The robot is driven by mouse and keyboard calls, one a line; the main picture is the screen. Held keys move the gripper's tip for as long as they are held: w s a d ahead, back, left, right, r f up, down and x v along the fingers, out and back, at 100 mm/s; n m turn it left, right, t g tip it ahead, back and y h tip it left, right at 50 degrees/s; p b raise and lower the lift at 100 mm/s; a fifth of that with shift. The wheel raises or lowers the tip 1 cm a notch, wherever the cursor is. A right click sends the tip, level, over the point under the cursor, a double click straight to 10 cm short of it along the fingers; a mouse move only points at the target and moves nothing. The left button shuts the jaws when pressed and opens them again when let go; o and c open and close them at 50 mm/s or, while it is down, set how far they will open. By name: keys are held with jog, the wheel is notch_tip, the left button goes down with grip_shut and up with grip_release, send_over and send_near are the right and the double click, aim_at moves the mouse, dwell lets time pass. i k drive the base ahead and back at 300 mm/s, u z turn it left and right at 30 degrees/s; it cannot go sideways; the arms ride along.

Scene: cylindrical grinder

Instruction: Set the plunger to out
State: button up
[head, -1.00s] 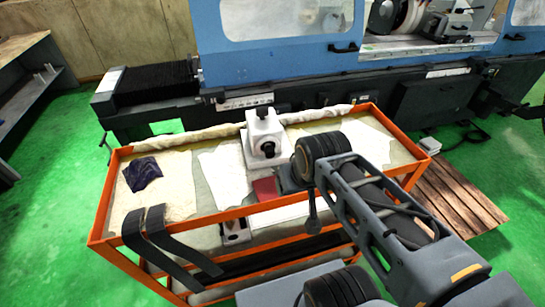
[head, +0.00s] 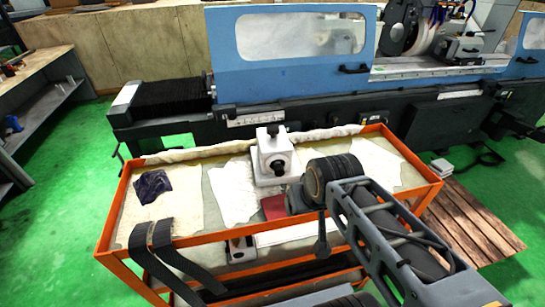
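A white block-like device (head: 262,157) stands upright on the orange-framed cart. It has a dark knob (head: 279,168) on its front face and a small dark knob on top. I cannot tell for sure which part is the plunger, or whether it is in or out. My arm reaches in from the lower right. Its end, with a dark grey part (head: 296,198) that may belong to my gripper, is just right of and in front of the device in the picture. No fingertips can be made out, and I see no clear contact with the device.
The orange cart (head: 118,215) carries pale sheets, a dark blue cloth (head: 152,186) and a red item (head: 274,207), partly hidden by my arm. The blue grinding machine (head: 290,85) stands behind. A wooden pallet (head: 470,222) lies at right. Green floor is free at left.

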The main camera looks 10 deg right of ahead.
aim_at(278, 168)
jog(key=z, duration=2.1)
jog(key=k, duration=0.9)
jog(key=u, duration=1.7)
jog(key=i, duration=0.5)
jog(key=u, duration=0.05)
